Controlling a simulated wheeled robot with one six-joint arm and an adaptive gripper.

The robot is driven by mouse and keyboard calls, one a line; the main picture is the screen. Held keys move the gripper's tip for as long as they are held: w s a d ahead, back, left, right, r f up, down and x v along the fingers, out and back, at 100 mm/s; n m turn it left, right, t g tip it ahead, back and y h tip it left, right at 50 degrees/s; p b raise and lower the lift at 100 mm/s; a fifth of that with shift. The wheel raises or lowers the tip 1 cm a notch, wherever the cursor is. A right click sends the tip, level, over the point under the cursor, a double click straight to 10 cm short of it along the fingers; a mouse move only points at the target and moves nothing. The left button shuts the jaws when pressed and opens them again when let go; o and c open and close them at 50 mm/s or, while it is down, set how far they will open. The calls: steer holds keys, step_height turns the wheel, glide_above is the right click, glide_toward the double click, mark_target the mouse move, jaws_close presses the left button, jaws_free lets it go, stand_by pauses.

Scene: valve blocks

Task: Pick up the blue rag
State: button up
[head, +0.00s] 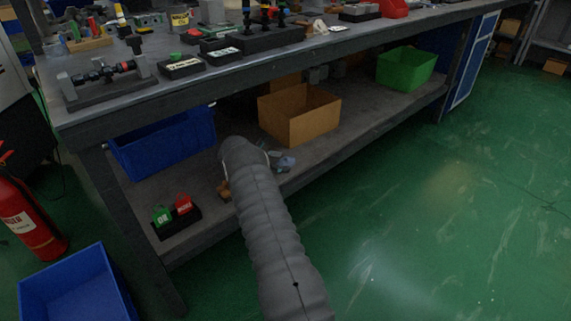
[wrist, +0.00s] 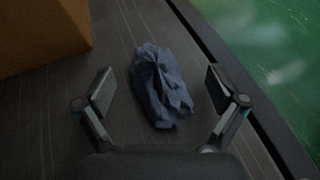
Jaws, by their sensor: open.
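The blue rag (wrist: 160,85) lies crumpled on the grey lower shelf of the workbench. In the wrist view it sits between the two fingers of my gripper (wrist: 161,88), which is open, with a gap on each side of the rag. I cannot tell how far above the shelf the fingertips are. In the head view part of the rag (head: 286,163) shows just right of the end of my arm.
A cardboard box (head: 299,118) stands behind the rag, and also shows in the wrist view (wrist: 38,35). A blue bin (head: 165,143) is to the left, a green bin (head: 407,68) to the right. The shelf's front edge (wrist: 235,75) runs close right of my gripper. The benchtop (head: 215,78) overhangs.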

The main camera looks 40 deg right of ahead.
steer(key=shift+d+f, duration=0.1)
steer(key=shift+d, duration=0.1)
steer(key=c, duration=1.2)
steer(key=shift+c, duration=0.2)
